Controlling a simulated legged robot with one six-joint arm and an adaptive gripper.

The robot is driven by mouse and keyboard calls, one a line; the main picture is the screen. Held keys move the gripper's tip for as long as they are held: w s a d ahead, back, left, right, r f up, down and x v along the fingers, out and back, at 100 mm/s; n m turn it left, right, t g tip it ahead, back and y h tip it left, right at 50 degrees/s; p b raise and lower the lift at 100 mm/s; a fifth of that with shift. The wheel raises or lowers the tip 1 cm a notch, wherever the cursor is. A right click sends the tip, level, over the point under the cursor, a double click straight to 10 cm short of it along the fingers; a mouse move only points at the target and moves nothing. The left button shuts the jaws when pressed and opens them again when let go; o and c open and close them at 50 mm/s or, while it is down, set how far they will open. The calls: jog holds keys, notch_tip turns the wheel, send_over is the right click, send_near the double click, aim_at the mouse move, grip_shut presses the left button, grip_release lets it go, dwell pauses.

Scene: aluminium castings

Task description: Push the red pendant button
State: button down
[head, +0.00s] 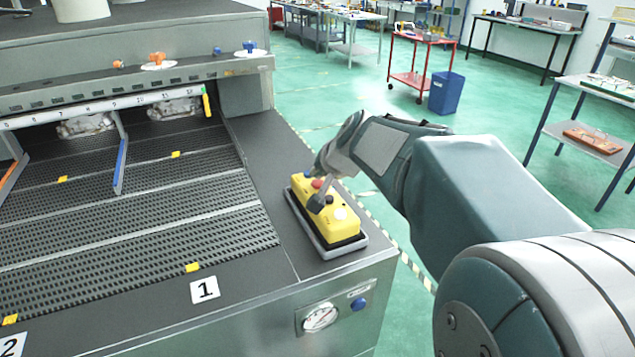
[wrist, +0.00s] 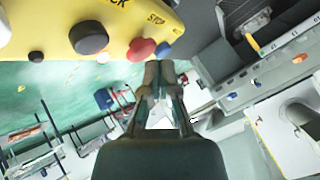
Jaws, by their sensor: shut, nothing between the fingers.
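The yellow pendant box (head: 322,222) lies in a grey-rimmed tray on the machine's right corner. Its red button (head: 317,183) shows near the far end, beside my gripper. In the wrist view the yellow box (wrist: 40,22) fills the top left, with the red button (wrist: 141,49) between a large black knob (wrist: 88,38) and a blue button (wrist: 163,49). My gripper (wrist: 158,72) is shut and empty, its tips just below the red and blue buttons in that view. I cannot tell whether they touch the red button. In the head view the gripper partly hides the box's far end.
A slatted conveyor bed (head: 130,200) with castings at its far end is left of the box. A red cart (head: 420,65) and blue bin (head: 446,92) stand on the green floor behind.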

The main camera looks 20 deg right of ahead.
aim_at(318, 184)
jog(key=shift+r, duration=0.25)
jog(key=shift+r, duration=0.15)
jog(key=shift+r, duration=2.4)
jog(key=s+a+f+n+g, duration=0.1)
jog(key=s+a+f+n, duration=0.1)
jog(key=s, duration=0.6)
jog(key=s+a+f+n+g, duration=0.1)
jog(key=s+a+f+n, duration=0.2)
jog(key=s, duration=0.5)
jog(key=s+a+f+n+g, duration=0.1)
jog(key=s+a+f+n, duration=0.1)
jog(key=s+a+f, duration=0.3)
jog(key=s, duration=0.3)
jog(key=shift+s+f+n+g+h, duration=0.3)
jog(key=shift+f+n+h, duration=0.05)
jog(key=shift+n+h, duration=0.05)
